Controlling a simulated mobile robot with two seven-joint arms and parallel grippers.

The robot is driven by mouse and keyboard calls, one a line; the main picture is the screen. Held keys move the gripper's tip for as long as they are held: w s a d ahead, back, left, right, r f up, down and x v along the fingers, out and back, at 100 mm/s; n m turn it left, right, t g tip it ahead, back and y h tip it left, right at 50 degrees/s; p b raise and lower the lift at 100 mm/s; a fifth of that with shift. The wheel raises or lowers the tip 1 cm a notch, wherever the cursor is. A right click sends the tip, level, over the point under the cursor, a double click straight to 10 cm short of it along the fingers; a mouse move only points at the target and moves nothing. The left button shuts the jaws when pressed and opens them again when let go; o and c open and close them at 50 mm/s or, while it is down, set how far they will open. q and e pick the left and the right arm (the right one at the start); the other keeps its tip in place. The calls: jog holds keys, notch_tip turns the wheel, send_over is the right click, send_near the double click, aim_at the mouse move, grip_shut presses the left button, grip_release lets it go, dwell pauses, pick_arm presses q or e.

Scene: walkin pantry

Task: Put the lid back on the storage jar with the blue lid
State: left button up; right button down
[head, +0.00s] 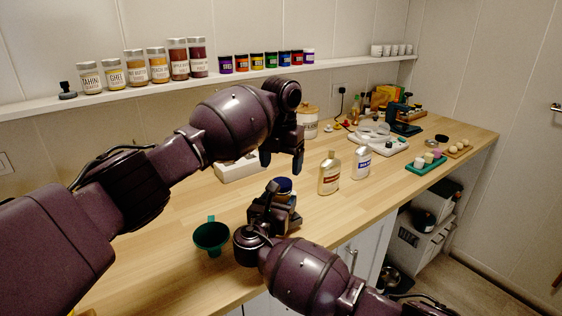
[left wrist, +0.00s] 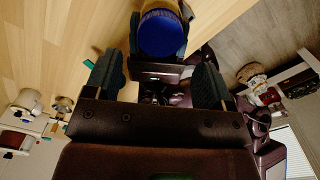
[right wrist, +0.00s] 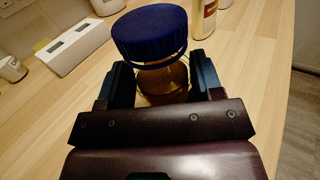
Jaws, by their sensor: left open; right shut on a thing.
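The storage jar's blue lid (head: 284,184) is on top of the jar, below my left gripper (head: 282,160). In the right wrist view the lid (right wrist: 150,33) looks slightly tilted over the amber jar body (right wrist: 162,80); I cannot tell whether it is fully seated. My right gripper (right wrist: 165,80) is shut around the jar, which is upright by the counter's front edge. My left gripper is open and empty, pointing down above the lid. In the left wrist view the lid (left wrist: 162,33) lies just ahead of the spread fingers.
A green funnel (head: 211,237) stands left of the jar. A white box (head: 240,169) is behind. A shelf (head: 200,83) with several jars runs along the wall. Bare wood lies between.

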pick_arm(q)
jog(key=shift+w+r, duration=0.15)
jog(key=shift+r, duration=0.65)
jog(key=n, duration=0.6)
jog(key=shift+d+r, duration=0.1)
jog(key=shift+r, duration=0.2)
jog(key=n, duration=0.7)
jog(key=shift+w+r, duration=0.1)
jog(key=shift+r, duration=0.1)
jog(key=n, duration=0.6)
jog(key=shift+r+n, duration=0.1)
jog(key=shift+n, duration=0.3)
jog(key=n, duration=0.6)
jog(key=shift+r+n, duration=0.1)
jog(key=shift+n, duration=0.3)
jog(key=n, duration=0.6)
jog(key=shift+n, duration=0.3)
jog(key=n, duration=0.6)
jog(key=shift+n, duration=0.4)
jog(key=n, duration=0.6)
jog(key=shift+n, duration=0.4)
jog(key=n, duration=0.6)
